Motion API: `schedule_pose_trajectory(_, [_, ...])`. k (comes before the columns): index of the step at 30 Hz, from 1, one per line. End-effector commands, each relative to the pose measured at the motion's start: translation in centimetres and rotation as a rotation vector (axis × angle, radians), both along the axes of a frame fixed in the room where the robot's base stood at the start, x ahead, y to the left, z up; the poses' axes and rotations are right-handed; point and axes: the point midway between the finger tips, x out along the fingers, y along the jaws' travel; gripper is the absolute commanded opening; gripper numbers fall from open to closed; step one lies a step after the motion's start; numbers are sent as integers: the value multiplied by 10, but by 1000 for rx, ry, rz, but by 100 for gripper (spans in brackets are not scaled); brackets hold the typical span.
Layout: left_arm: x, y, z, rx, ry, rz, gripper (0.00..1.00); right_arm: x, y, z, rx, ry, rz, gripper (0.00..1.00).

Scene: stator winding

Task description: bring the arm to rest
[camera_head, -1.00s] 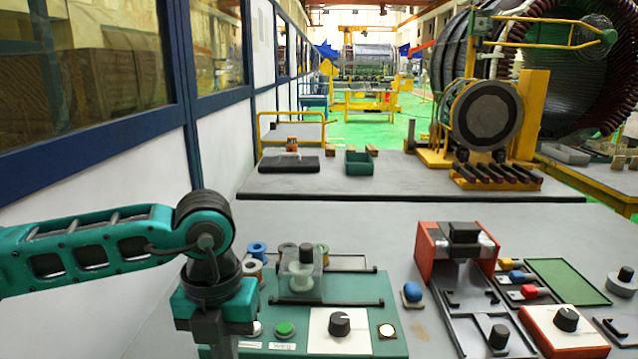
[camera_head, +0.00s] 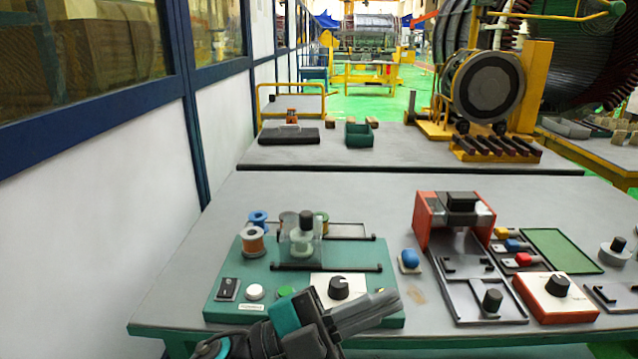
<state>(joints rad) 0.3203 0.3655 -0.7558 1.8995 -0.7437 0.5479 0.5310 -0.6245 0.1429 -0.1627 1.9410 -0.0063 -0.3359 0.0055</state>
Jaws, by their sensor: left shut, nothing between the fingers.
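My left gripper (camera_head: 375,306) shows at the bottom of the head view, with its arm low in the picture. Its fingers are together with nothing between them, pointing to the right and slightly up. It overlaps the front edge of the green winding station (camera_head: 226,291) and hides part of it; I cannot tell whether it touches. My right gripper is not in view.
The station carries spools (camera_head: 252,240), a clear cover (camera_head: 300,243), buttons and a black knob (camera_head: 339,287). To its right are a blue knob (camera_head: 409,259), a red press (camera_head: 426,222) and an orange control box (camera_head: 562,311). Bare grey tabletop (camera_head: 340,195) lies behind the station.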

Motion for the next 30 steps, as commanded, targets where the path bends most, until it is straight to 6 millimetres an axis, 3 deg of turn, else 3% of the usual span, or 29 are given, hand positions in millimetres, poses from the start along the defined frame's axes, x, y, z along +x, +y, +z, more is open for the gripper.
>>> schedule_pose_trajectory(5, [46, 54, -51, -141, 348, 352, 0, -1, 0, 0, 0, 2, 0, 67])
schedule_pose_trajectory(9, [59, 110, -125, -159, 646, 624, 0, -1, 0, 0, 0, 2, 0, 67])
schedule_pose_trajectory(13, [38, 162, -208, -114, 930, 845, 0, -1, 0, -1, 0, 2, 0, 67])
schedule_pose_trajectory(15, [18, 185, -246, -78, 1064, 935, 0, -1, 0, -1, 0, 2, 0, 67])
schedule_pose_trajectory(18, [-14, 210, -288, -26, 1222, 1026, 0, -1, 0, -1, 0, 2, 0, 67])
schedule_pose_trajectory(21, [-41, 227, -316, 18, 1330, 1082, 0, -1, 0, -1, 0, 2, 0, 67])
schedule_pose_trajectory(24, [-57, 235, -330, 43, 1391, 1109, 0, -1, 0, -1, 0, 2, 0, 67])
schedule_pose_trajectory(30, [-63, 238, -335, 54, 1414, 1118, 0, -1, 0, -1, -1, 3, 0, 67])
